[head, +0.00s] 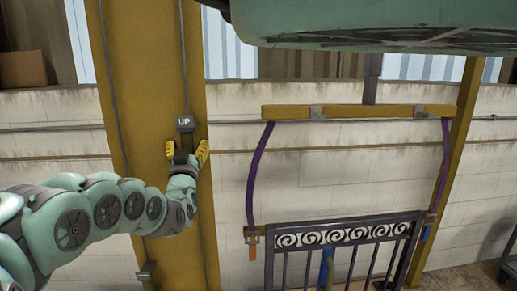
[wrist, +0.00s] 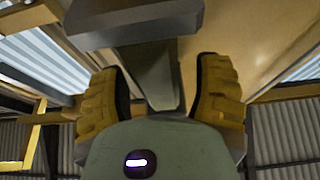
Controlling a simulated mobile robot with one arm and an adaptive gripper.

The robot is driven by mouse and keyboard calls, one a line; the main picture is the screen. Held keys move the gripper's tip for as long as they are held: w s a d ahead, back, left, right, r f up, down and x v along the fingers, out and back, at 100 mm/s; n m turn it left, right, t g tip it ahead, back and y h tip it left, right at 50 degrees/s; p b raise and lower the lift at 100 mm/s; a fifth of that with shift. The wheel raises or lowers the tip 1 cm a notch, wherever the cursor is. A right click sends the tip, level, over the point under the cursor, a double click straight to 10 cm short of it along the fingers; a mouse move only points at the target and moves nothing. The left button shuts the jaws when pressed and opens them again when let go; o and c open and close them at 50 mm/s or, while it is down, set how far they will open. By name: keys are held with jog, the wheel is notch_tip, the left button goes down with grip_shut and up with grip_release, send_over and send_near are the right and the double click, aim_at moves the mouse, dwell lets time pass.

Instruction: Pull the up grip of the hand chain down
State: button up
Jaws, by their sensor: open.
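The up grip (head: 185,123) is a grey block with a white "UP" label, in front of the yellow column in the head view. My gripper (head: 187,152) is just below it, with its yellow fingers open. In the wrist view the grey block of the up grip (wrist: 135,22) is above my gripper (wrist: 163,85). A grey tapering part (wrist: 152,70) runs down from it between the two open fingers. Gaps show on both sides of that part.
The yellow column (head: 150,80) stands right behind my gripper. A small grey block (head: 146,272) is low on it. To the right, a dark scroll gate (head: 345,235) hangs by purple straps (head: 258,175) from a yellow spreader bar (head: 370,111). A pale block wall is behind.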

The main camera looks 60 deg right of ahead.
jog(key=shift+x, duration=1)
jog(key=shift+s+d, duration=0.1)
jog(key=shift+c, duration=0.3)
grip_shut()
